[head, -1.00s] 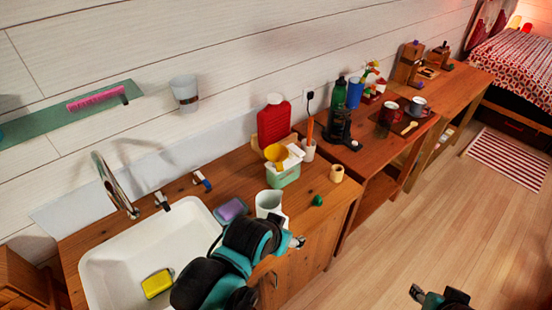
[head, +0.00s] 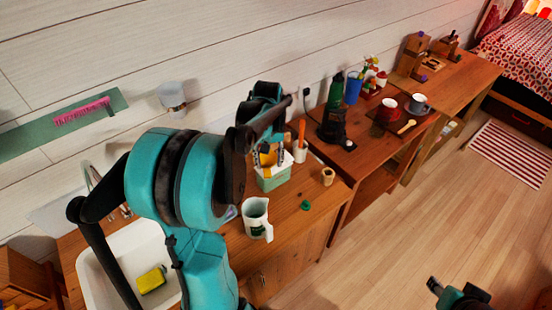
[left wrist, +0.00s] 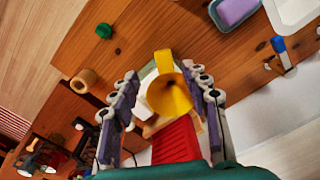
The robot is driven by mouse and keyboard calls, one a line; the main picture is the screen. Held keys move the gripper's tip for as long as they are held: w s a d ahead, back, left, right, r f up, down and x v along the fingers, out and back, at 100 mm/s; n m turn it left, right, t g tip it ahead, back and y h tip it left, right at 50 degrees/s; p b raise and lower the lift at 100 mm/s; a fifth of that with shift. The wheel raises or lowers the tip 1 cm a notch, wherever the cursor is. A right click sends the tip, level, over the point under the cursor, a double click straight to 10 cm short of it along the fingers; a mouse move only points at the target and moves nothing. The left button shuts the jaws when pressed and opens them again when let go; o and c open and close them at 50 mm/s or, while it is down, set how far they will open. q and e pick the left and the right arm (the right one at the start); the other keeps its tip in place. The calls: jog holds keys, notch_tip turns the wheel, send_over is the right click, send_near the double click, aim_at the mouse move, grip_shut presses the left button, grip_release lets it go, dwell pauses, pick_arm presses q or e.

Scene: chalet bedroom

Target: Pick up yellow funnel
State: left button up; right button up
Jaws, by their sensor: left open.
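The yellow funnel (head: 267,157) is on top of a pale green and white box on the counter, partly hidden by my gripper in the head view. In the left wrist view the funnel (left wrist: 171,97) lies between the fingers, with its round mouth toward the camera. My left gripper (head: 269,160) is open above the box, its fingers on either side of the funnel; it also shows in the left wrist view (left wrist: 166,100). I cannot tell whether the fingers touch the funnel. My right gripper (head: 457,294) is at the lower right, away from the counter.
The green box (head: 272,180) stands on the wooden counter. Around it are a white mug (head: 256,218), a green knob-like item (head: 306,205), a wooden ring (head: 327,176) and a white cup with an orange utensil (head: 300,151). A red object (left wrist: 177,142) is close behind the funnel.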

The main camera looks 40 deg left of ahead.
aim_at(268, 173)
pick_arm(q)
jog(key=shift+a+f, duration=0.2)
jog(key=shift+f, duration=0.1)
notch_tip(268, 173, down, 7)
jog(key=shift+s+a+f+b, duration=0.15)
jog(key=shift+b, duration=1.05)
grip_shut()
